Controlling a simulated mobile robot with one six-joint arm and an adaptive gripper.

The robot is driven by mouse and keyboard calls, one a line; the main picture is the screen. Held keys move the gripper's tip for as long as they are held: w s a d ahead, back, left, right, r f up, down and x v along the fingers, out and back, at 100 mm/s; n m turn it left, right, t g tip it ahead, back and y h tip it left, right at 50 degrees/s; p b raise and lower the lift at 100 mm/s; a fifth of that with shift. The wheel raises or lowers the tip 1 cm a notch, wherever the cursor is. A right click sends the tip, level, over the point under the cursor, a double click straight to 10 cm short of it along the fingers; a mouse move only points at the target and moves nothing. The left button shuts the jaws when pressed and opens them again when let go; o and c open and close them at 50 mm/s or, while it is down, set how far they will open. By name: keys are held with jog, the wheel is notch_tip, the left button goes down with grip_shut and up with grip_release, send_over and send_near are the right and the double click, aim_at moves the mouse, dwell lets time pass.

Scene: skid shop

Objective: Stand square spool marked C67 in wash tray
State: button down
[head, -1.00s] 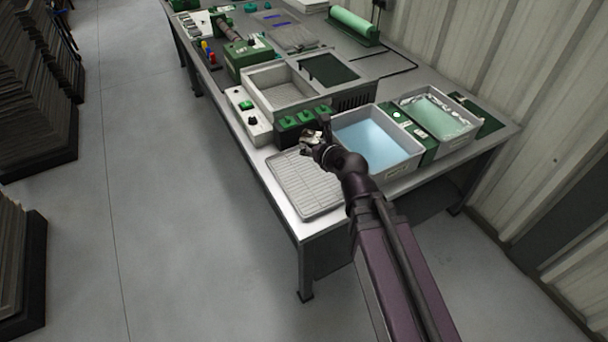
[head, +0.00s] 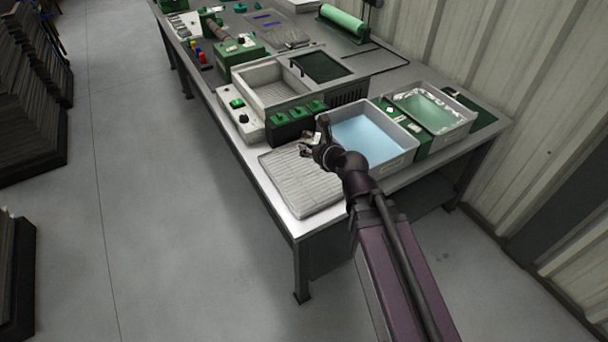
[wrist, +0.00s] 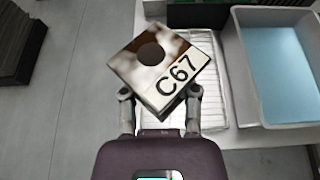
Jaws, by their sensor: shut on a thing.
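A square spool (wrist: 150,55) with a round dark hole and a white label reading C67 is in my gripper (wrist: 160,104). The two fingers are shut on its lower corner, and it looks tilted in the wrist view. In the head view my gripper (head: 309,146) is above the back right part of a ribbed grey tray (head: 290,190), beside a grey tray of blue liquid (head: 402,161). A grey tray of green, foamy liquid (head: 467,119) stands farther right. No label that I can read tells which is the wash tray.
A green-topped block (head: 292,131) stands behind the ribbed tray. A green strip (head: 402,125) lies between the two liquid trays. An empty grey basin (head: 270,103) is farther back. The metal bench (head: 300,227) ends at the front, with open floor to the left.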

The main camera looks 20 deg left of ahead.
jog(key=w+d+f+b, duration=0.2)
jog(key=f+b, duration=0.3)
jog(key=w+d+f+b, duration=0.2)
jog(key=d+f+b, duration=0.1)
jog(key=f+b, duration=0.2)
jog(key=w+d+f+b, duration=0.1)
jog(key=d+f+b, duration=0.2)
jog(key=f+b, duration=0.1)
jog(key=shift+w+d+f+b, duration=0.1)
jog(key=shift+w+f+b, duration=0.1)
jog(key=shift+f, duration=0.25)
jog(key=shift+w+f+b, duration=0.2)
jog(key=shift+f, duration=0.25)
jog(key=shift+w+d+f+b, duration=0.15)
jog(key=shift+d+f+b, duration=0.15)
jog(key=shift+a, duration=0.15)
jog(key=b, duration=0.2)
send_over(304, 170)
jog(key=shift+f, duration=0.7)
jog(key=shift+f, duration=0.1)
jog(key=shift+f+b, duration=1.5)
jog(key=shift+f, duration=0.2)
jog(key=shift+f, duration=0.15)
